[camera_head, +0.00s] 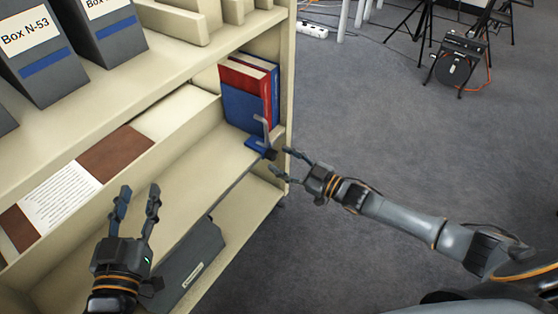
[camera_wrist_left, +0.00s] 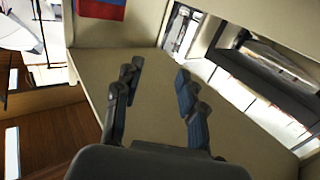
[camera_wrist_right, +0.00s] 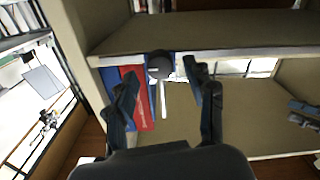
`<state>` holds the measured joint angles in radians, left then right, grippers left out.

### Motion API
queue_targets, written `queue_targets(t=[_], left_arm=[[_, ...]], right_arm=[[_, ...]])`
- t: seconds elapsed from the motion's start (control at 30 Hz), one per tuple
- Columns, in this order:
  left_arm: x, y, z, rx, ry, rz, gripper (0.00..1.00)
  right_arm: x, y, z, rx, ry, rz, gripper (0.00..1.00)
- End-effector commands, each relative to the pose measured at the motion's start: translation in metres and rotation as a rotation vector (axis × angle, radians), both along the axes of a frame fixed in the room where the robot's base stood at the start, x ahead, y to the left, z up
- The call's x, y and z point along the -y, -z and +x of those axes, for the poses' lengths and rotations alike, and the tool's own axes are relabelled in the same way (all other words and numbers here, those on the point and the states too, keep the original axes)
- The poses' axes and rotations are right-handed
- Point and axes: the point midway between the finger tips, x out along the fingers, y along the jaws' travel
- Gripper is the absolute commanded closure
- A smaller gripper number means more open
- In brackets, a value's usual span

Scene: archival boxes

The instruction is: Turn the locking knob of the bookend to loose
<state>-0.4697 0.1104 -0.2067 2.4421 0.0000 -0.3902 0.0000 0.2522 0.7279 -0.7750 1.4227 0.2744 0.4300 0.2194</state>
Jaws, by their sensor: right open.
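The bookend (camera_head: 256,144) stands at the right end of the middle shelf, with a blue base and a thin grey upright, beside red and blue books (camera_head: 243,95). Its dark knob (camera_head: 270,154) is at the shelf's front edge. In the right wrist view the round dark knob (camera_wrist_right: 159,64) appears between the spread fingertips, with a pale bar (camera_wrist_right: 163,102) next to it. My right gripper (camera_head: 281,162) is open around the knob's area; contact cannot be told. My left gripper (camera_head: 138,196) is open and empty in front of the shelves, away from the bookend.
Archival boxes (camera_head: 40,50) stand on the upper shelf. A dark grey box (camera_head: 190,265) lies on the lower shelf. The cabinet's side panel (camera_head: 287,85) rises close to the bookend.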

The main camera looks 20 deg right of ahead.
Motion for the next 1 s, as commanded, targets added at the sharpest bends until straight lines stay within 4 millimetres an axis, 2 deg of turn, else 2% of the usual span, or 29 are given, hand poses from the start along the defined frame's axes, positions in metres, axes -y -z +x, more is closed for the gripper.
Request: queue_targets(t=[0.2, 0.5, 0.53, 0.7, 0.8, 1.0], left_arm=[[0.003, -0.017, 0.001, 0.096, 0.005, -0.025, 0.60], [0.003, -0.020, 0.000, 0.107, 0.006, -0.028, 0.60], [0.003, -0.020, 0.000, 0.107, 0.006, -0.028, 0.60], [0.003, -0.020, 0.000, 0.107, 0.006, -0.027, 0.60], [0.003, -0.020, 0.000, 0.107, 0.006, -0.027, 0.60], [0.003, -0.020, 0.001, 0.104, 0.006, -0.027, 0.60]], right_arm=[[-0.010, 0.000, 0.013, 0.000, 0.000, 0.000, 0.46], [-0.011, 0.000, 0.014, -0.001, 0.000, -0.001, 0.46], [-0.011, 0.000, 0.014, -0.001, 0.000, -0.001, 0.48], [-0.011, 0.000, 0.014, -0.001, 0.000, -0.001, 0.83], [-0.011, 0.000, 0.014, 0.000, 0.000, -0.001, 1.00], [-0.011, 0.000, 0.014, 0.005, 0.000, -0.008, 1.00]])
